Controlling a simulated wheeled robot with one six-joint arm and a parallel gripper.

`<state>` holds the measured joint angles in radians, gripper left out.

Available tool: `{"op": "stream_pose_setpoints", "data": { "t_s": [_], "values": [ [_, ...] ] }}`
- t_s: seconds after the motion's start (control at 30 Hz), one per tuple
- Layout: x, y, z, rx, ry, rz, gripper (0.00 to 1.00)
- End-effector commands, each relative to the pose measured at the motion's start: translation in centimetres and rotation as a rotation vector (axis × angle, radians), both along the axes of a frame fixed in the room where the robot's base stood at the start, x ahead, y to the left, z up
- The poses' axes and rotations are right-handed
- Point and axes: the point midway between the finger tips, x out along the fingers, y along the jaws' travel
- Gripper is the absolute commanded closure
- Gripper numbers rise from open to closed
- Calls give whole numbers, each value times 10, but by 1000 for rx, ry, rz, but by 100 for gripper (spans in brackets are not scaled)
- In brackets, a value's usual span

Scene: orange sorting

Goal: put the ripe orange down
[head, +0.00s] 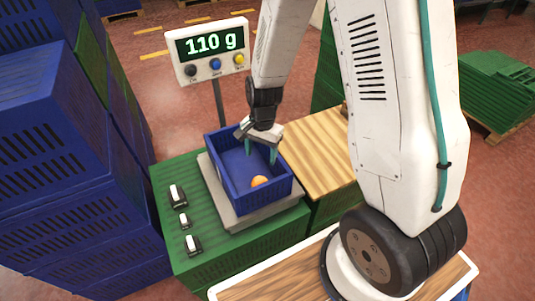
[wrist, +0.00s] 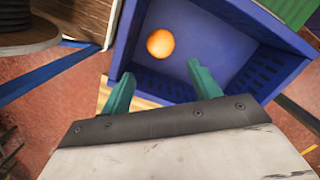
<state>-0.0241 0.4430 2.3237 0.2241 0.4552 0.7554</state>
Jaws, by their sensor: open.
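The orange (head: 260,181) lies on the floor of the blue crate (head: 222,186), near its front wall in the head view. The crate stands on the scale's plate (head: 237,222), and the display (head: 213,44) reads 110 g. My gripper (head: 262,158) reaches into the crate from above, behind the orange. In the wrist view the orange (wrist: 160,43) lies on the crate floor beyond the green fingers (wrist: 160,85). The fingers are spread apart with nothing between them. The orange is apart from both fingers.
The scale rests on green crates (head: 168,215) beside a wooden board (head: 310,150). Three small white switches (head: 183,220) sit left of the scale. Blue crates (head: 60,150) are stacked at the left. Green crates lie on a pallet (head: 500,90) at the right.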

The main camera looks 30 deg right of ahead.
Motion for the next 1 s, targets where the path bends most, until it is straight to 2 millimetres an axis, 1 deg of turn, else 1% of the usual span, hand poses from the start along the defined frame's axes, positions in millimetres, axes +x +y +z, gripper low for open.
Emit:
{"op": "stream_pose_setpoints", "data": {
  "t_s": [0.13,0.17,0.23,0.27,0.37,0.4,0.47,0.5,0.6,0.7,0.77,0.8,0.87,0.9,1.0],
  "values": [
    [0,0,8,1,-6,10,38],
    [0,0,13,2,-10,20,38],
    [-2,0,30,6,-24,55,38],
    [-3,0,40,9,-31,76,38],
    [-13,-1,83,14,-62,171,38],
    [-19,-2,101,15,-75,215,38],
    [-30,-3,128,14,-94,284,38],
    [-38,-5,144,12,-105,327,38],
    [-61,-8,183,2,-134,437,38],
    [-89,-12,216,-12,-159,543,38],
    [-107,-14,234,-23,-172,606,38],
    [-120,-16,245,-31,-180,646,38],
    [-138,-19,259,-47,-192,706,38],
    [-151,-21,267,-56,-198,742,38],
    [-179,-25,283,-80,-210,823,38]
  ]
}}
